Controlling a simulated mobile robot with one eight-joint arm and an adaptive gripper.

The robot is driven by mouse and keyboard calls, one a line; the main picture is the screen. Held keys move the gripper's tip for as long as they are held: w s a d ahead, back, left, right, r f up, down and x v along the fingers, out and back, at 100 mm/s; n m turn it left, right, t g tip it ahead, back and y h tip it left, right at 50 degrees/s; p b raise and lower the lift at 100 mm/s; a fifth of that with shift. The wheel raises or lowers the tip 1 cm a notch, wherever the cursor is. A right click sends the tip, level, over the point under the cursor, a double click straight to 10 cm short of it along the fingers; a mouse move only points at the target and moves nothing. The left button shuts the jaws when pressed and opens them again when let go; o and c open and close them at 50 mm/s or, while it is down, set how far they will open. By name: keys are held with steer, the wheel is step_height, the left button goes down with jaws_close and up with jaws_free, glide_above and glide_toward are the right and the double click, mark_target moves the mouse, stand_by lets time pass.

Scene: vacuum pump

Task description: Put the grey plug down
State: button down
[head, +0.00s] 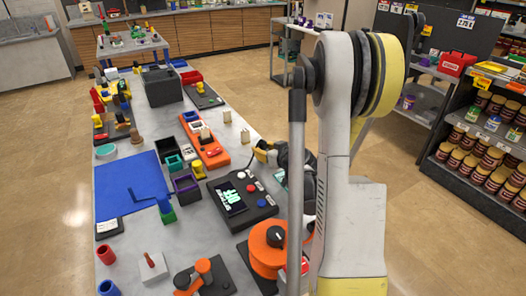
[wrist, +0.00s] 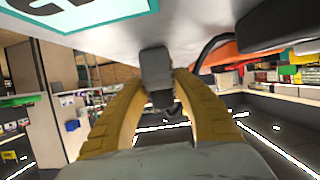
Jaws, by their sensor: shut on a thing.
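The grey plug (wrist: 156,68) sits between the two yellow fingers of my gripper (wrist: 160,88) in the wrist view. My gripper is shut on it. A pale grey surface fills the top of that view, close by the plug; I cannot tell whether the two touch. In the head view my gripper (head: 262,153) is over the right side of the long grey table (head: 120,258), just behind the black console. The plug is too small to make out there, and my arm hides part of the gripper.
The black console (head: 240,198) with a screen and buttons stands in front of my gripper. An orange reel (head: 268,250) is nearer, and an orange tray (head: 205,142) lies to the left. Two small beige blocks (head: 245,137) stand behind. A blue mat (head: 130,190) covers the left side.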

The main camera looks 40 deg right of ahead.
steer(key=shift+f, duration=0.1)
steer(key=c, duration=1.1)
jaws_free()
